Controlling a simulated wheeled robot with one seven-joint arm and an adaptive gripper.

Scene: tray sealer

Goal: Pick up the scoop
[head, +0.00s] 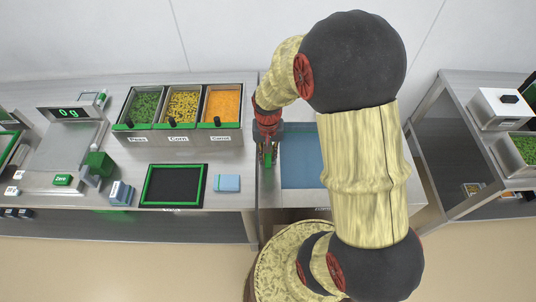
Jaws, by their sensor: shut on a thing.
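My gripper (267,153) points down at the left end of the sealer bench, just right of the counter's right edge. Its fingers are shut on a small, narrow green thing, which I take to be the scoop (267,160). The scoop is mostly hidden by the fingers, and its full shape is too small to make out. I cannot tell whether it touches the surface below.
Bins of peas (144,104), corn (183,104) and carrot (222,103) stand left of my gripper. A green-framed black mat (205,185), a blue block (228,183) and a scale (62,148) reading 0 g share that counter. A blue panel (300,160) lies right of my gripper, partly behind my arm.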

